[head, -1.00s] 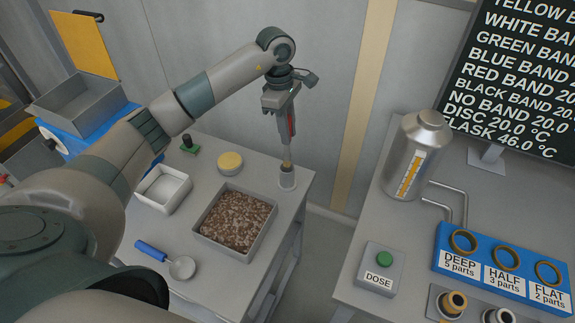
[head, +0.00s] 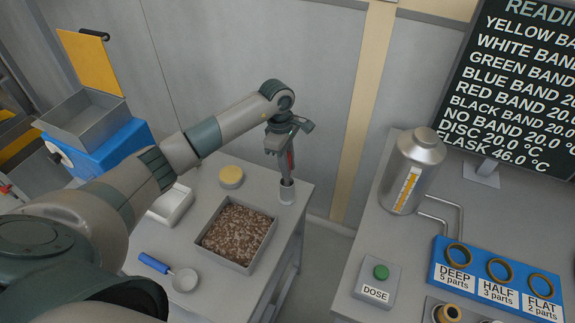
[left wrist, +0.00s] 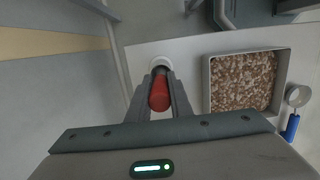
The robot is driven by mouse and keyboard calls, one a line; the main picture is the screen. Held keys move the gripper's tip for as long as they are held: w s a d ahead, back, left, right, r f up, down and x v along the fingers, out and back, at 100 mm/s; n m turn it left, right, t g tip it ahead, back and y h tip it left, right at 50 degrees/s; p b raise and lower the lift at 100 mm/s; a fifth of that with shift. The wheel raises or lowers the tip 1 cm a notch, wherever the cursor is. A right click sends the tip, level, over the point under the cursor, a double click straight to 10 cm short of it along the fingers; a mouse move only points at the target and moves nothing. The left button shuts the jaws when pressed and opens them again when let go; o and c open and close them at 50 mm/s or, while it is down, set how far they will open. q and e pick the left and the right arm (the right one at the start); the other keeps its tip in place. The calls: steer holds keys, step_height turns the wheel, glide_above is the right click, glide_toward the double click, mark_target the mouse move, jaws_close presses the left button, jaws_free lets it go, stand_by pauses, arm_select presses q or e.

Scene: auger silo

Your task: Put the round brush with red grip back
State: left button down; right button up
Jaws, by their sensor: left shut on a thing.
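The round brush (head: 290,160) has a red grip and hangs upright in my left gripper (head: 280,150). In the left wrist view its red grip (left wrist: 159,93) sits between the fingers of my left gripper (left wrist: 158,95), which is shut on it. The brush's lower end is inside the mouth of a small grey cup-like holder (head: 287,193) at the far right corner of the left table, so the bristles are hidden. Whether the brush touches the bottom cannot be told. My right gripper is not in view.
A tray of brown granules (head: 237,232), a white tray (head: 170,204), a round yellow-topped disc (head: 231,176) and a blue-handled scoop (head: 183,280) share the table. A flask (head: 414,170) and a dose button box (head: 378,284) stand on the right table, across a gap.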

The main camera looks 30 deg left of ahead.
arm_select(q)
steer(key=shift+f, duration=0.45)
steer(key=shift+f, duration=0.2)
steer(key=c, duration=1.6)
jaws_free()
steer(key=shift+r, duration=0.25)
